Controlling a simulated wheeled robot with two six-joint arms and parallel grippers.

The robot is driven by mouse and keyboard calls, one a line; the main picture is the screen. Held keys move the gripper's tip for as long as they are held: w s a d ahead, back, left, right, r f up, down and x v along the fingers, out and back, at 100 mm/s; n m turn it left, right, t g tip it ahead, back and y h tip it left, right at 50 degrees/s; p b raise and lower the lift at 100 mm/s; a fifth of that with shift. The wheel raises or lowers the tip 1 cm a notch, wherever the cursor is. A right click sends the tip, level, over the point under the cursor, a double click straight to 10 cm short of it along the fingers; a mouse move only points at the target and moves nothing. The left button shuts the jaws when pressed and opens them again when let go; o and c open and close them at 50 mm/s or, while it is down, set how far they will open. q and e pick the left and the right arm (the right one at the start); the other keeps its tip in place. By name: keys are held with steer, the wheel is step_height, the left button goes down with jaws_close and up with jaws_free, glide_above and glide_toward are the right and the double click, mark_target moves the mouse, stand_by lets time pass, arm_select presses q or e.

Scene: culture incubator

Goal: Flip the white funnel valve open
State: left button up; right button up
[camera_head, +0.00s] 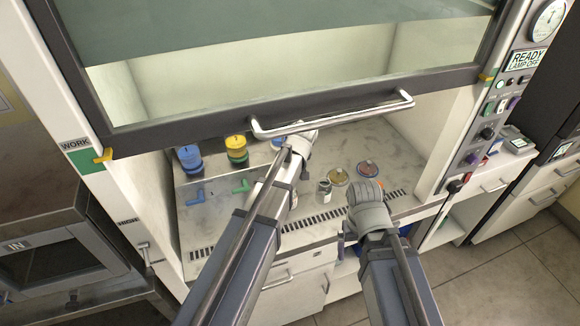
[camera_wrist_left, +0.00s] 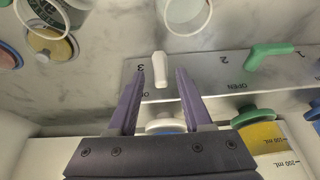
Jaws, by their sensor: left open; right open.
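The white valve handle (camera_wrist_left: 160,70) stands on the metal panel (camera_wrist_left: 215,75) by the number 3 in the left wrist view. My left gripper (camera_wrist_left: 160,80) is open, with one purple finger on each side of the handle. I cannot tell whether either finger touches it. A white and blue funnel part (camera_wrist_left: 166,125) shows behind the gripper. In the head view my left arm reaches into the hood and hides the white handle; the funnel top (camera_head: 278,143) shows behind it. My right gripper (camera_head: 366,200) is near the hood's front edge, away from the valves; its fingers are hard to see.
A green valve handle (camera_wrist_left: 268,52) sits to the right on the panel, with a blue valve handle (camera_head: 195,197) farther left in the head view. Blue (camera_head: 189,158) and yellow (camera_head: 236,150) funnels stand behind. A bottle (camera_head: 323,190) and dishes (camera_head: 368,168) are nearby. The sash handle (camera_head: 330,116) hangs above.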

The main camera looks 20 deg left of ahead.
arm_select(q)
steer(key=p+v, duration=0.3)
steer(key=v, duration=0.2)
steer(key=shift+p, duration=0.35)
arm_select(e)
step_height(320, 180, up, 5)
steer(key=shift+f, duration=0.1)
